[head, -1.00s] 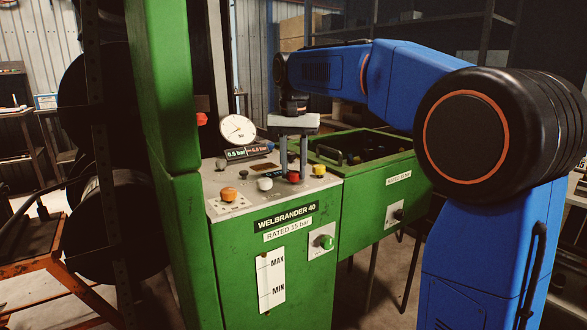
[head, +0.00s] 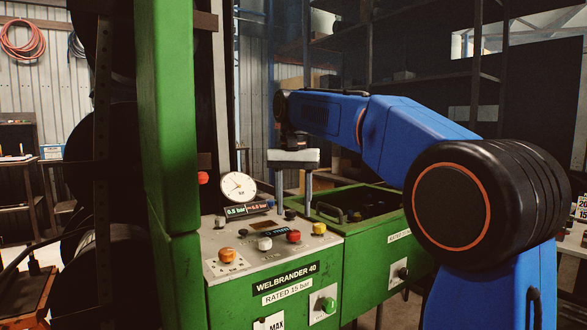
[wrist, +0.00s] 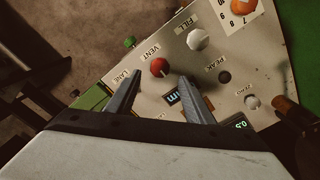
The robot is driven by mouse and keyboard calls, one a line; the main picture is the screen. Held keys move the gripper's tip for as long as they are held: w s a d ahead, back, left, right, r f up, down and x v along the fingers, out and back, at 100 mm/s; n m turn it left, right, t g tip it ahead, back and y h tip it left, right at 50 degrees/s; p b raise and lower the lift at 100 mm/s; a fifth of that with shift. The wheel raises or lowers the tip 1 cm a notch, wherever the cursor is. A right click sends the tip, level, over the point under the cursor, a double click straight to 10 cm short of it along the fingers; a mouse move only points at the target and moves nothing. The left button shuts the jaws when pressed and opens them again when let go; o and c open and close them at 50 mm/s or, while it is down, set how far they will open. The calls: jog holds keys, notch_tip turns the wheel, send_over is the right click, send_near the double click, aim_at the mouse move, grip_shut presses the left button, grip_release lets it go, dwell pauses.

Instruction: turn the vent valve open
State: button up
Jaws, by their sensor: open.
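The vent valve is a red knob (head: 294,236) on the pale sloping control panel, between a white knob and a yellow knob. In the wrist view the red knob (wrist: 159,67) sits beside the VENT label, just beyond and between my fingertips. My gripper (head: 294,208) is open and empty above it, with clear space between fingertips and knob in the head view. It also fills the lower wrist view (wrist: 160,77). I cannot tell how far the knob is turned.
The white FILL knob (head: 265,243), orange knob (head: 227,256) and yellow knob (head: 318,228) stand close by. A round gauge (head: 238,187) and small display (head: 250,209) are behind. A green post (head: 165,150) rises at left; an open green bin (head: 365,205) is at right.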

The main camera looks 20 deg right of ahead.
aim_at(294, 232)
notch_tip(294, 232, up, 11)
dwell(0.4)
jog(key=shift+s, duration=0.15)
jog(key=s+d+f+n+t, duration=0.2)
jog(key=s+d+f, duration=0.1)
jog(key=s+f, duration=1.3)
jog(key=s+d+f+n+t, duration=0.2)
jog(key=s+d+f+n, duration=0.1)
jog(key=s+f, duration=1.4)
notch_tip(294, 232, down, 5)
jog(key=shift+s+d+f+n+t, duration=0.1)
jog(key=shift+s+d+n+t, duration=0.05)
jog(key=shift+d+n+t, duration=0.2)
